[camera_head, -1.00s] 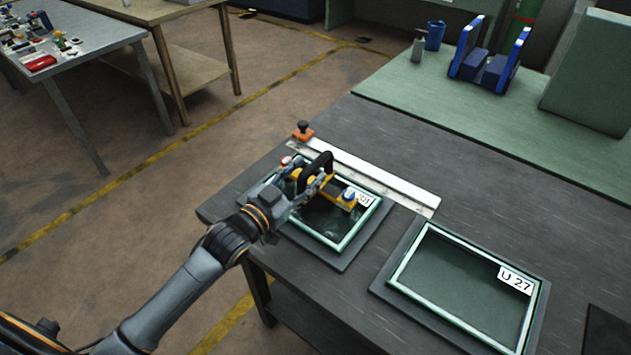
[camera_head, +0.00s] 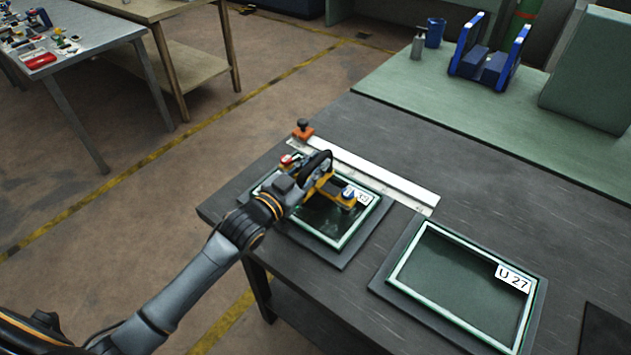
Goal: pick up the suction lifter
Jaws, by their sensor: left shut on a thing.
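The gripper and wrist hide much of the handle and the lifter's left part. I cannot tell whether the lifter touches the glass. My right gripper is not in view.
A second framed pane labelled U 27 (camera_head: 460,285) lies to the right on the dark table (camera_head: 420,170). A pale metal ruler (camera_head: 380,182) lies behind the left frame, with an orange-based knob (camera_head: 303,131) near its left end. A blue rack (camera_head: 487,62) stands on the green bench behind.

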